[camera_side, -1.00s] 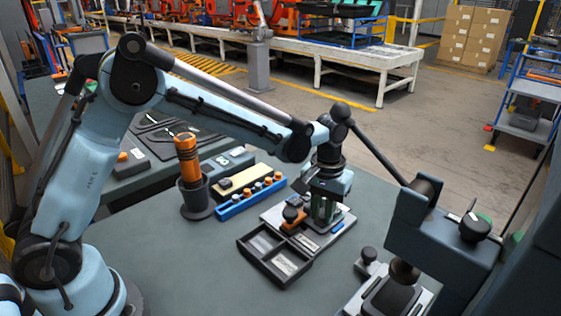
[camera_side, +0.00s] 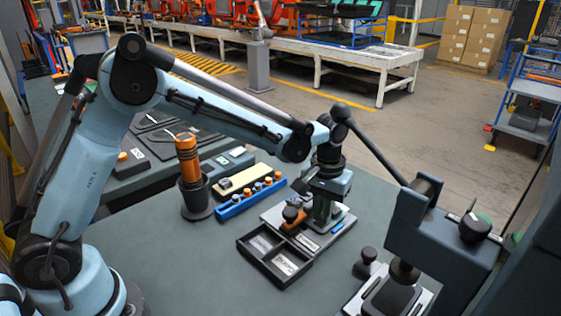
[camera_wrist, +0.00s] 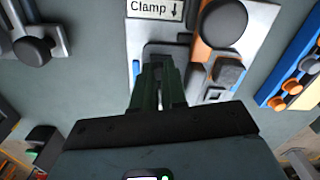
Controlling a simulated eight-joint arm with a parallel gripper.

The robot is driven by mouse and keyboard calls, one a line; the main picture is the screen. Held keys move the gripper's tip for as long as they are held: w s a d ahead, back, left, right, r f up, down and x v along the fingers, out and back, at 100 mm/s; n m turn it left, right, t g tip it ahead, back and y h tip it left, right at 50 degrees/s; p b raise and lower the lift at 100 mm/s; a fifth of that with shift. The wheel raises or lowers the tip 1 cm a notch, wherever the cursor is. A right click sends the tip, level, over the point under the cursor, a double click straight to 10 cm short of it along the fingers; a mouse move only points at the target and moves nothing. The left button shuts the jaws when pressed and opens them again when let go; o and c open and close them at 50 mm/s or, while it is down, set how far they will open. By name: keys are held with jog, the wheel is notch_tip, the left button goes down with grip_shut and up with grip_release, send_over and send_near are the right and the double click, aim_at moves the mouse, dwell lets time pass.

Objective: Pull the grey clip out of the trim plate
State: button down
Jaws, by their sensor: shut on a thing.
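My gripper (camera_side: 323,214) points down over the light trim plate (camera_side: 270,216) in the side view. In the wrist view the green fingers of my gripper (camera_wrist: 158,72) are close together on a dark grey piece, the grey clip (camera_wrist: 165,49), at the plate (camera_wrist: 264,22). The fingers hide most of the clip, and I cannot tell whether it is still seated. In the side view the gripper hides the clip.
An orange clamp with a dark round knob (camera_wrist: 224,22) sits on the plate beside the fingers. A "Clamp" label (camera_wrist: 155,8) is near it. A dark two-part tray (camera_side: 275,255) lies in front. A blue rack (camera_side: 250,200) and an orange tool in a cup (camera_side: 196,198) stand left. A press (camera_side: 440,240) stands right.

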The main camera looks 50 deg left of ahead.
jog(key=shift+r, duration=0.9)
dwell(0.3)
jog(key=shift+r, duration=2.9)
